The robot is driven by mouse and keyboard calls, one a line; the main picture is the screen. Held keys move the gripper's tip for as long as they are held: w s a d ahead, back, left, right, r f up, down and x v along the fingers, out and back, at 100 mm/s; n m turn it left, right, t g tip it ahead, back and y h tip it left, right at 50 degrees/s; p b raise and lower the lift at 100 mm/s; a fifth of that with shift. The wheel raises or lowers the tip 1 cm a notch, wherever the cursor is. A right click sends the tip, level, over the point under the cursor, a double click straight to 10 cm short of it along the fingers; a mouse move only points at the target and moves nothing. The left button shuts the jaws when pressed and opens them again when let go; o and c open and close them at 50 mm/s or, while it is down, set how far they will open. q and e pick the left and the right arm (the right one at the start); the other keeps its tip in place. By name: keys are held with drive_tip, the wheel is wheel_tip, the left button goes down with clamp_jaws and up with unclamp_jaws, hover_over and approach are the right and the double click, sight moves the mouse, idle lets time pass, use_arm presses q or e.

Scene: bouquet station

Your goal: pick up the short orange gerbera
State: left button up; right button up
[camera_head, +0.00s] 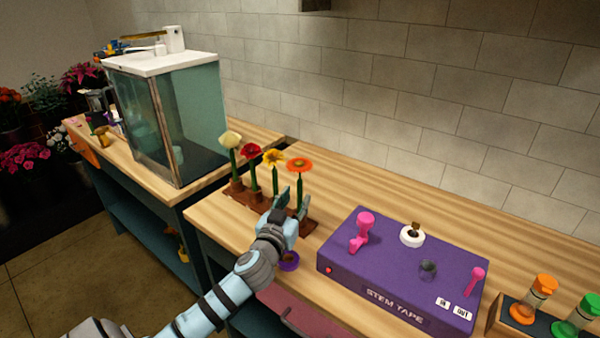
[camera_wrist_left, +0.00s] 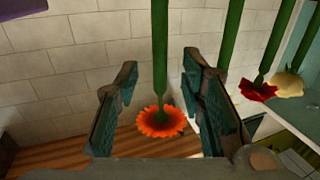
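The orange gerbera (camera_head: 299,165) stands upright on its green stem at the right end of a brown holder (camera_head: 234,196), in the head view. My left gripper (camera_head: 292,202) is beside its lower stem. In the left wrist view, which is upside down, the orange bloom (camera_wrist_left: 160,122) and stem show in the gap between the two fingers of my left gripper (camera_wrist_left: 160,80). The fingers are open, with clear space on both sides of the stem. Whether the stem is fully between the fingertips I cannot tell. The stem's foot is hidden behind the gripper. My right gripper is not in view.
Yellow (camera_head: 273,157), red (camera_head: 250,151) and white (camera_head: 230,140) flowers stand left of the orange one, close by. A purple stem tape box (camera_head: 400,275) is to the right. A glass cabinet (camera_head: 175,110) is at the left. The table behind the box is clear.

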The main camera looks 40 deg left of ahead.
use_arm(q)
drive_tip(key=x, duration=0.4)
drive_tip(key=shift+f, duration=0.1)
clamp_jaws()
wheel_tip(320, 180, up, 27)
drive_tip(key=p, duration=1.3)
hover_over(299, 193)
drive_tip(key=shift+w+a+b, duration=0.15)
drive_tip(key=shift+w+b, duration=0.15)
